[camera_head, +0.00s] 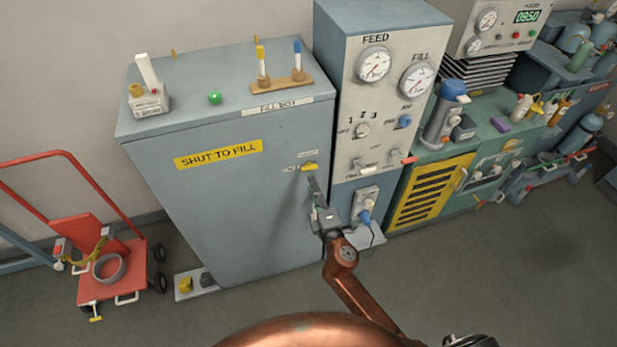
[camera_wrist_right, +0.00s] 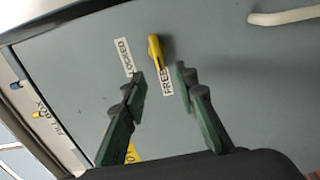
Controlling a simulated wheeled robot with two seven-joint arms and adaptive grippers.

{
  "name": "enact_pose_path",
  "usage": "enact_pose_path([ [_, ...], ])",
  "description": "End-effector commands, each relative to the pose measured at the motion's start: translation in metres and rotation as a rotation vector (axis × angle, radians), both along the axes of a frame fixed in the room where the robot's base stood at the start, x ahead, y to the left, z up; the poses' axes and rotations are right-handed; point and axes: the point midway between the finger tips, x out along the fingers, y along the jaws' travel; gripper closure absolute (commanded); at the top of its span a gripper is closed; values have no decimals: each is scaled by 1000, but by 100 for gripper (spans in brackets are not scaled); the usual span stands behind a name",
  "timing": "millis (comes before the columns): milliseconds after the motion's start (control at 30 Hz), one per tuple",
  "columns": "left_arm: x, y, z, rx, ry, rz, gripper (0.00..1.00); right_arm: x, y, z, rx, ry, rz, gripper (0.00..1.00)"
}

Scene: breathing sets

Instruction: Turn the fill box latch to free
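The grey-blue fill box (camera_head: 255,215) stands left of the feed panel, its front shut. Its yellow latch (camera_head: 309,167) is near the front's upper right edge. In the right wrist view the latch (camera_wrist_right: 155,46) lies roughly in line with the FREE label (camera_wrist_right: 167,80); the LOCKED label (camera_wrist_right: 123,57) is to its side. My right gripper (camera_head: 314,187) is just below the latch in the head view. In the right wrist view its green fingers (camera_wrist_right: 160,73) are apart and empty, with the latch just beyond the fingertips; contact cannot be told. My left gripper is out of view.
A white handle (camera_wrist_right: 285,16) is on the front beyond the latch. The feed panel (camera_head: 345,120) with gauges and knobs adjoins the box on the right. A red cart (camera_head: 110,270) is at left. Small items and a tube rack (camera_head: 280,83) stand on the box top.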

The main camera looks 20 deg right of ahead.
Motion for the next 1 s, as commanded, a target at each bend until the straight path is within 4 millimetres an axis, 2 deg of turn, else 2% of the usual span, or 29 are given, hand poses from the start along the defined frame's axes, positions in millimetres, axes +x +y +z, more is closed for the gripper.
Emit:
enact_pose_path([
  [100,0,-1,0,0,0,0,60,-24,-1,-1,2,1,0,73],
  [300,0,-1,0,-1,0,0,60,-46,-1,0,2,0,1,73],
  [900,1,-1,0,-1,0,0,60,-50,-2,0,1,-1,0,73],
  [1000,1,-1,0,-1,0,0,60,-49,-3,-7,9,13,-1,73],
])
